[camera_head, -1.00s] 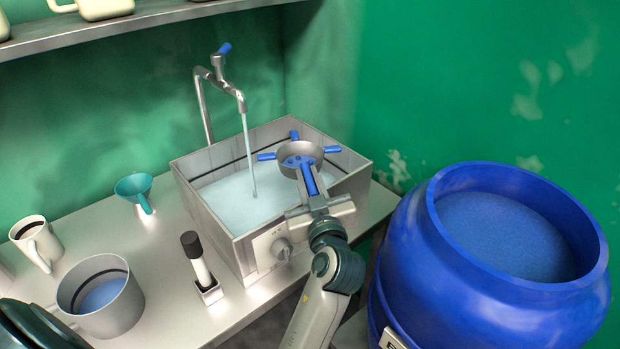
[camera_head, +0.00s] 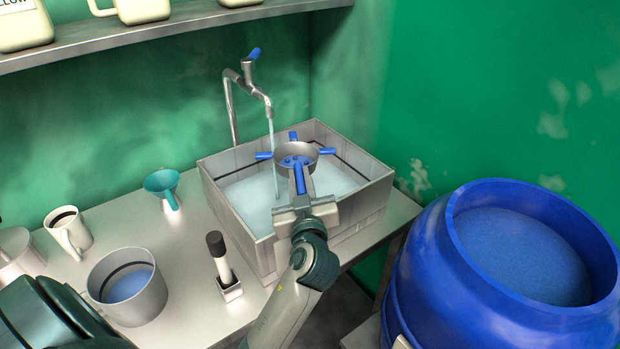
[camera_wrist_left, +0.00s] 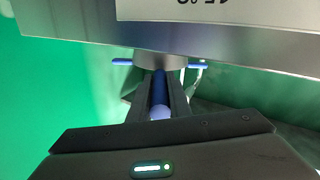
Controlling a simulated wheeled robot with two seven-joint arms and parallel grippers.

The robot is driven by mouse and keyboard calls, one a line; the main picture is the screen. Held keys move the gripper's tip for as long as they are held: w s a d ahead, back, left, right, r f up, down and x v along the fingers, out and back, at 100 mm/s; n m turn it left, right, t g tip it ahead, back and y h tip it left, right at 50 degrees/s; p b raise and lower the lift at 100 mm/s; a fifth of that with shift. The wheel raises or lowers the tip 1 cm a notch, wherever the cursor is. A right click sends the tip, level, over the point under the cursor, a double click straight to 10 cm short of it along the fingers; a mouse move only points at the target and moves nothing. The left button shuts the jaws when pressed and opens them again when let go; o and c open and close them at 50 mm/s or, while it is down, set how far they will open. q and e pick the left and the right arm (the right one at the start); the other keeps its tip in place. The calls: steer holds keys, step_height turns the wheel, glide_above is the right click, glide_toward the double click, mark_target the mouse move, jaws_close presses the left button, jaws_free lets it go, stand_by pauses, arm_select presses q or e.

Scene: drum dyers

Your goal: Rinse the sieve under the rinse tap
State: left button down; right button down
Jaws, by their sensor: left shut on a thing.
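The sieve (camera_head: 298,153) is a small round grey metal pan with several blue handles sticking out. My left gripper (camera_head: 300,190) is shut on its near blue handle, and the sieve hangs over the sink basin (camera_head: 235,225). The wrist view shows the blue handle (camera_wrist_left: 160,98) between the fingers and part of the grey sieve above it. The rinse tap (camera_head: 250,85) stands behind the sink, with a stream of water (camera_head: 273,150) falling into the basin. The stream falls just left of the sieve in the head view. I do not see my right gripper.
A big blue drum (camera_head: 430,270) of blue liquid stands on the right. On the counter are a pot of blue liquid (camera_head: 140,305), a white mug (camera_head: 72,238), a teal funnel (camera_head: 162,182) and a black-capped stick in a holder (camera_head: 222,262). A shelf (camera_head: 160,45) runs above.

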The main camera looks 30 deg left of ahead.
arm_select(q)
steer(key=shift+s+a, duration=0.2)
steer(key=shift+a, duration=0.65)
steer(key=shift+s+a, duration=0.15)
steer(key=shift+a, duration=0.7)
steer(key=shift+s+a, duration=0.2)
steer(key=shift+a, duration=0.65)
steer(key=shift+d, duration=0.1)
